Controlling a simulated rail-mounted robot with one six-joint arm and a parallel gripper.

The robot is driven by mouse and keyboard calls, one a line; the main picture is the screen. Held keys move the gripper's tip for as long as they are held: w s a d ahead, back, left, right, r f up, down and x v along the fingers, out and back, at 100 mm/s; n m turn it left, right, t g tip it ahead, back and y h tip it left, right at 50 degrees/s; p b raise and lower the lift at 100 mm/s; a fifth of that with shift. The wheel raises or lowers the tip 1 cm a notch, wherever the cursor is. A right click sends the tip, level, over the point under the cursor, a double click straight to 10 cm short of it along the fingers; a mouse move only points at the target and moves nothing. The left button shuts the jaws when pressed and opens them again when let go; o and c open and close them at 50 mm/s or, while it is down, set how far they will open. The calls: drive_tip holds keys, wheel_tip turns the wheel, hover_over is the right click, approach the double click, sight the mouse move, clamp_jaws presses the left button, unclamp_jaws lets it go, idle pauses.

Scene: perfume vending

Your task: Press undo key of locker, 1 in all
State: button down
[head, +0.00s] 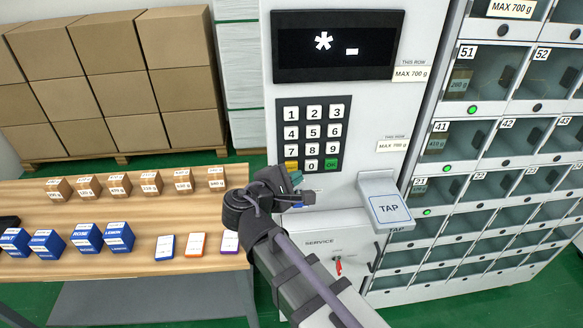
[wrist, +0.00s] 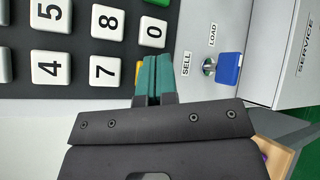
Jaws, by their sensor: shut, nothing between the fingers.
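The locker's keypad (head: 312,136) is on the grey front panel. Its yellow key (head: 291,166) is at the bottom left, beside the 0 key (head: 311,165) and the green OK key (head: 331,164). The display (head: 338,46) above shows a star and a dash. My gripper (head: 296,178) is shut and empty, its green fingertips at the keypad's lower left corner. In the wrist view the fingertips (wrist: 153,72) cover most of the yellow key, and only a sliver (wrist: 138,70) shows. I cannot tell whether they touch it.
A blue key (wrist: 229,69) sits in the SELL/LOAD switch close to my fingertips. A TAP reader (head: 388,203) juts out at right, with locker compartments (head: 456,138) beyond. A wooden table (head: 140,212) with small boxes stands at left.

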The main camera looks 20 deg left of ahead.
drive_tip(key=shift+w, duration=0.1)
drive_tip(key=shift+w+a, duration=0.15)
drive_tip(key=shift+w, duration=0.15)
drive_tip(key=shift+w+a, duration=0.15)
drive_tip(key=shift+w, duration=0.2)
idle(0.6)
drive_tip(key=shift+s, duration=0.1)
drive_tip(key=shift+s+d, duration=0.3)
drive_tip(key=shift+s, duration=0.35)
drive_tip(key=s, duration=0.1)
drive_tip(key=s+d, duration=0.1)
drive_tip(key=s, duration=0.2)
drive_tip(key=shift+s+d, duration=0.35)
drive_tip(key=shift+d, duration=0.05)
idle(0.7)
